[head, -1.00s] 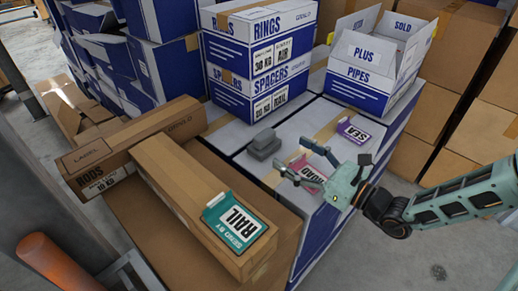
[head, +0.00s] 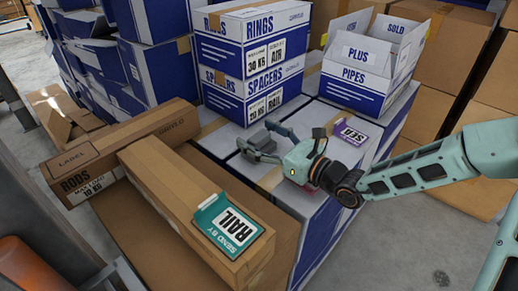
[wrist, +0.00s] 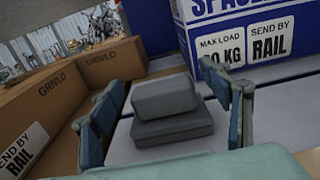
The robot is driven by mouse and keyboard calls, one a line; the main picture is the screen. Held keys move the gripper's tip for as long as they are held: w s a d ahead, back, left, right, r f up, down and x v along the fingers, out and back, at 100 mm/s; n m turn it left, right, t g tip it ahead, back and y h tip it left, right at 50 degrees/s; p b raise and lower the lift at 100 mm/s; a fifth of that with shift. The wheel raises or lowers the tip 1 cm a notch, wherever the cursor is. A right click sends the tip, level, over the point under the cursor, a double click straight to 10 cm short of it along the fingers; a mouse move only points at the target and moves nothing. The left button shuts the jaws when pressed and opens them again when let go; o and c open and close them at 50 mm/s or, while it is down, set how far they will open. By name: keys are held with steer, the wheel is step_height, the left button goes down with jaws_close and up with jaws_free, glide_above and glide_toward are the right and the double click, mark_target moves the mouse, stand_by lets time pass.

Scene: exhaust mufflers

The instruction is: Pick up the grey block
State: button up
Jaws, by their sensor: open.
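The grey block (wrist: 167,112) is a smaller piece on a wider, flatter base, in the middle of the wrist view. It rests on top of a white and blue box. In the head view the grey block (head: 257,140) is partly hidden by my gripper (head: 262,143). In the wrist view my gripper (wrist: 165,112) is open, with one finger on each side of the block. A gap shows between the block and each finger. I cannot tell how far the fingertips are from it in depth.
Stacked boxes marked Rings and Spacers (head: 250,60) stand just behind the block. An open white box (head: 370,58) stands at the back right. Brown cartons (head: 180,190) lie to the left and front. A purple card (head: 349,134) lies on the box top to the right.

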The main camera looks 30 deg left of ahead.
steer(key=c, duration=1.3)
steer(key=shift+r, duration=0.15)
steer(key=shift+r+p, duration=0.85)
steer(key=shift+p, duration=0.1)
steer(key=s+d+r+p, duration=0.2)
steer(key=s+r+p, duration=0.1)
steer(key=p, duration=0.3)
steer(key=s+d+r+p, duration=0.2)
steer(key=s+r+p, duration=0.2)
steer(key=s+p, duration=0.1)
steer(key=s+d+r+p, duration=0.2)
steer(key=s+r+p, duration=0.2)
steer(key=p, duration=0.3)
steer(key=shift+s+d+r+p, duration=0.15)
steer(key=shift+d+p, duration=0.1)
steer(key=shift+p, duration=0.05)
